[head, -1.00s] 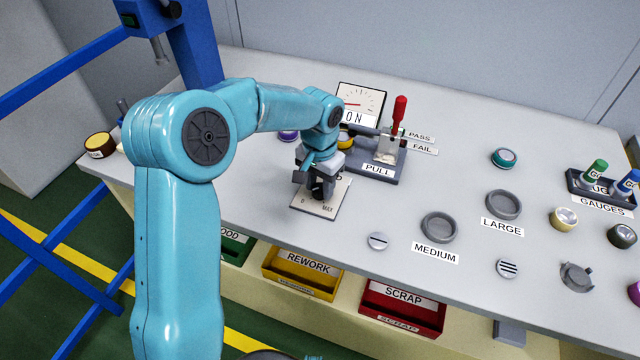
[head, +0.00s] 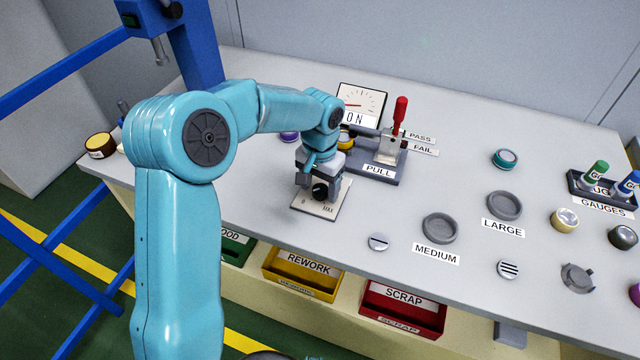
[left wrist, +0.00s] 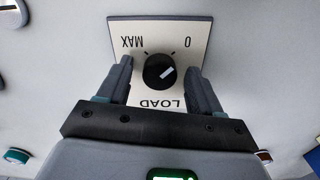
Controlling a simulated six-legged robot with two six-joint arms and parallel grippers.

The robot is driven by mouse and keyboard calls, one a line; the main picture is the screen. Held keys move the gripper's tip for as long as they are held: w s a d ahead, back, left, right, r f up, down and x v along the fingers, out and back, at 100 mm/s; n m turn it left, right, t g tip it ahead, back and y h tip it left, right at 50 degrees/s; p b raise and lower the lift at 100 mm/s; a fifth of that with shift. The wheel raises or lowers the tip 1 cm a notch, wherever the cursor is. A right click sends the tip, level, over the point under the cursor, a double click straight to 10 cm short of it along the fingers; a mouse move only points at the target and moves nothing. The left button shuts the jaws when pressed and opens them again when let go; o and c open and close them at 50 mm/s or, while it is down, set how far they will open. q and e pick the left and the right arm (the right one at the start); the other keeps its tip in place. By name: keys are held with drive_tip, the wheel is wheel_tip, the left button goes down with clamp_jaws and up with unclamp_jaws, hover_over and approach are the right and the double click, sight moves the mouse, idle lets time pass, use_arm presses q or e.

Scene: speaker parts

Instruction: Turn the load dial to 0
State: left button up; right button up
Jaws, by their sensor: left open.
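The load dial is a black round knob (left wrist: 159,72) with a white pointer line, on a cream square plate (left wrist: 190,32) marked LOAD, 0 and MAX. In the left wrist view the plate appears upside down, with MAX at left and 0 at right. The pointer slants up and right, toward the 0 side. The knob (head: 320,191) also shows in the head view, just below my left gripper (head: 321,178). My left gripper (left wrist: 159,66) is open, one finger on each side of the knob with visible gaps. My right gripper is not in view.
Behind the dial are a meter (head: 361,102) and a PULL base (head: 378,166) with a red-handled lever (head: 399,110). MEDIUM (head: 440,228) and LARGE (head: 503,204) round holders stand to the right. REWORK (head: 302,272) and SCRAP (head: 403,305) bins sit below the table's front edge.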

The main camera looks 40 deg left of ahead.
sight(320, 189)
use_arm(q)
drive_tip(key=shift+r, duration=0.15)
wheel_tip(320, 189, up, 16)
drive_tip(key=p, duration=0.2)
idle(0.5)
